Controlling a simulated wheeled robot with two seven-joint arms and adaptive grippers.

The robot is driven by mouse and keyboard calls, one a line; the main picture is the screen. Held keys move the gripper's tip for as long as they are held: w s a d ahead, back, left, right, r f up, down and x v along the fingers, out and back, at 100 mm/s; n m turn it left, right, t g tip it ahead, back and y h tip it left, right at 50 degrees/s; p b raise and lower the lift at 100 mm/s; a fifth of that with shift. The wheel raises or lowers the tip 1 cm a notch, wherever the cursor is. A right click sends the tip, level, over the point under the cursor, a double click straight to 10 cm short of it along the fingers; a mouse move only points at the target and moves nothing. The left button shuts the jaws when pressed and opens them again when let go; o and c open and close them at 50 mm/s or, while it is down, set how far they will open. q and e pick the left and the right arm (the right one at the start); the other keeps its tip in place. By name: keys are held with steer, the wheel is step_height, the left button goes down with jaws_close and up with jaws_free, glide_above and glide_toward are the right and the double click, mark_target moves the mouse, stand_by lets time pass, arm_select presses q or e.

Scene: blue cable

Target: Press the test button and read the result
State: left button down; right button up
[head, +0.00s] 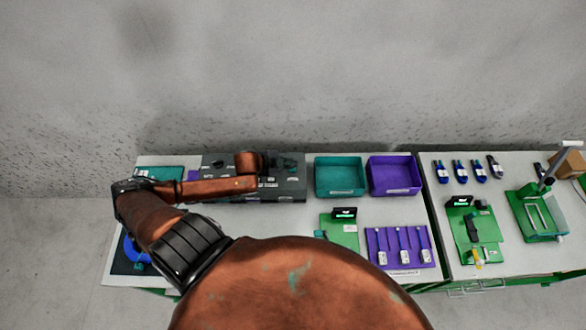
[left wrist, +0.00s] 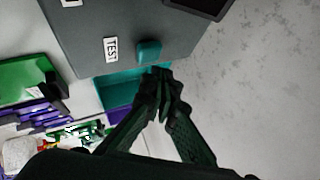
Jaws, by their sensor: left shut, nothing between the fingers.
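The dark grey tester box (head: 292,188) stands at the back of the left table, partly hidden by my left arm. In the left wrist view, the tester (left wrist: 85,25) has a white TEST label (left wrist: 111,49) and a teal button (left wrist: 149,50) beside it. My left gripper (head: 284,162) is over the tester's right part. In the left wrist view, my left gripper (left wrist: 160,76) is shut and empty, its tips close to the button. Whether they touch it I cannot tell. A dark screen-like panel (left wrist: 203,6) is cut off at the top edge; no result is readable. My right gripper is not in view.
A teal bin (head: 318,179) and a purple bin (head: 372,182) stand right of the tester. A green fixture (head: 346,237) and a purple rack (head: 431,262) sit in front. A second table on the right holds a green fixture (head: 491,252) and a lever press (head: 520,207).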

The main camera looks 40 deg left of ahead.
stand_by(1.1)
arm_select(q)
steer(key=shift+f, duration=0.15)
steer(key=shift+f, duration=0.25)
steer(key=shift+f, duration=0.15)
